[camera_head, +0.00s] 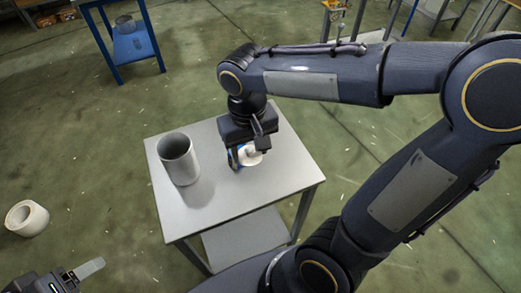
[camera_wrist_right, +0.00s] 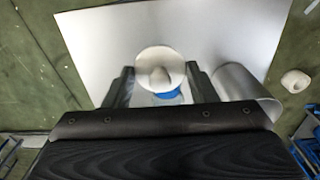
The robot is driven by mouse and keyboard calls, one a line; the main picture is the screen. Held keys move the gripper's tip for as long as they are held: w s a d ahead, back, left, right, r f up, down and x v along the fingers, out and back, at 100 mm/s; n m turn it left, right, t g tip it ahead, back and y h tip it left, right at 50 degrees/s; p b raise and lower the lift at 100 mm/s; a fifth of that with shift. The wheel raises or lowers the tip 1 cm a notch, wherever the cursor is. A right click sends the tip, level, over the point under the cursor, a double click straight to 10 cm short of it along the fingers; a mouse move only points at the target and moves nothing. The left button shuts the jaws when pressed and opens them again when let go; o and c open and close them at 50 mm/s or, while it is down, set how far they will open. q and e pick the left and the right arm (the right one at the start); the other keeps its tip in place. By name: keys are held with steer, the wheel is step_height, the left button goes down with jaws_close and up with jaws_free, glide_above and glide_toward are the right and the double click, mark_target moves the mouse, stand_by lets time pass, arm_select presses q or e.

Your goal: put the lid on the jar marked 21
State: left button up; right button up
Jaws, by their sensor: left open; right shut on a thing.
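A white round lid with a knob (camera_head: 250,155) is between the fingers of my right gripper (camera_head: 246,160), above or on the grey table's right part. In the right wrist view the lid (camera_wrist_right: 160,66) sits between the two dark fingers of the right gripper (camera_wrist_right: 160,88). A blue patch (camera_wrist_right: 168,93) shows just below the lid; what it belongs to is unclear. An open grey cylinder (camera_head: 179,162) stands upright on the table, left of the right gripper. No marking 21 is readable. My left gripper (camera_head: 84,272) is at the lower left, open and away from the table.
The small grey table (camera_head: 225,205) has free top around the cylinder and a lower shelf (camera_head: 245,238). A white hollow cylinder (camera_head: 27,218) lies on the green floor at left.

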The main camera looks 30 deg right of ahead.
arm_select(q)
step_height(320, 180, up, 6)
steer(key=p, duration=0.5)
arm_select(e)
steer(key=w+r, duration=0.2)
steer(key=w, duration=0.7)
arm_select(q)
steer(key=shift+f+b, duration=2.35)
steer(key=shift+b, duration=0.3)
arm_select(e)
steer(key=shift+d+f, duration=0.2)
steer(key=shift+f, duration=2.65)
arm_select(q)
steer(key=shift+f, duration=0.25)
arm_select(e)
steer(key=shift+f, duration=0.5)
steer(key=o, duration=1.5)
arm_select(q)
steer(key=shift+r, duration=0.15)
arm_select(e)
steer(key=shift+r, duration=0.15)
